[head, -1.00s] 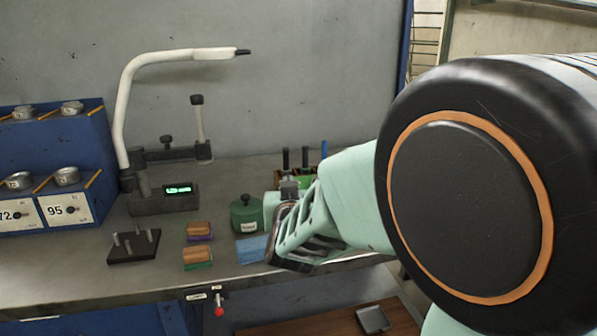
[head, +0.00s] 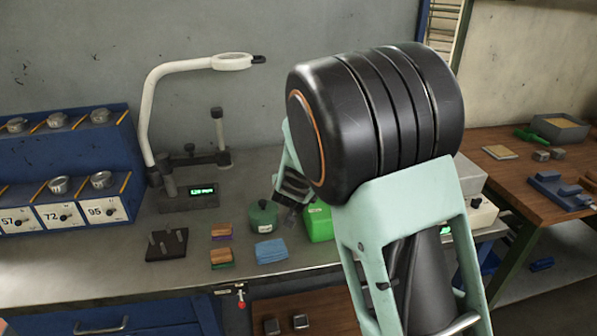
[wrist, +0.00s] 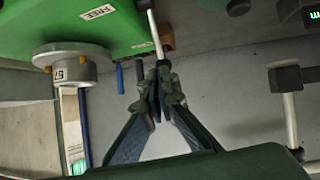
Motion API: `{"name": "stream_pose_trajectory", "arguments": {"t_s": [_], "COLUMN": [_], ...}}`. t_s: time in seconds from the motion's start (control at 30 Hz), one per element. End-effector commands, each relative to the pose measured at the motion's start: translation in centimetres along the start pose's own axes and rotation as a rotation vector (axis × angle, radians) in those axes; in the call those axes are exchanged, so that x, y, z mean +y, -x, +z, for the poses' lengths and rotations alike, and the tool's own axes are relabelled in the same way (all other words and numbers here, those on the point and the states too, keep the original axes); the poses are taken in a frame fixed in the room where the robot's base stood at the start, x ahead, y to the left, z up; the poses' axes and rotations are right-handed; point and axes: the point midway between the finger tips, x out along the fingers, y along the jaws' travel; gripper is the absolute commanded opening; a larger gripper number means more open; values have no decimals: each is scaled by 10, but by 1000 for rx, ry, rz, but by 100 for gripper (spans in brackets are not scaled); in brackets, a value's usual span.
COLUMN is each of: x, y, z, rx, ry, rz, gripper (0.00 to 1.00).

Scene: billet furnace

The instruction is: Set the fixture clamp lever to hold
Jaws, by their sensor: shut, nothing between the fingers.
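The green fixture (wrist: 60,25) fills the upper left of the wrist view. It has a FREE label (wrist: 98,12) and a second label, too small to read, beside the lever. The pale lever rod (wrist: 154,30) runs down from the top edge, nearer the second label than FREE. My gripper (wrist: 159,68) is shut and empty, its fingertips at the rod's lower end; I cannot tell whether they touch. In the head view my gripper (head: 288,192) is beside a green box (head: 319,222), probably the fixture, partly hidden by my arm.
A grey disc marked 57 (wrist: 70,68) sits against the fixture. A stand with a black-knobbed post (head: 218,130) and a white lamp (head: 150,110) are behind.

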Motion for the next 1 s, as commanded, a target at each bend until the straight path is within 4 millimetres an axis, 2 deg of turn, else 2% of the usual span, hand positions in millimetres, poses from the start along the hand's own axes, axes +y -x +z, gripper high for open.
{"name": "stream_pose_trajectory", "arguments": {"t_s": [0.03,0.53,1.0], "x": [2,-3,-4], "y": [0,-22,-26], "z": [-6,-14,-15], "rx": [-1,3,4], "ry": [1,0,-1], "rz": [3,2,2], "gripper": [0,0,0]}}
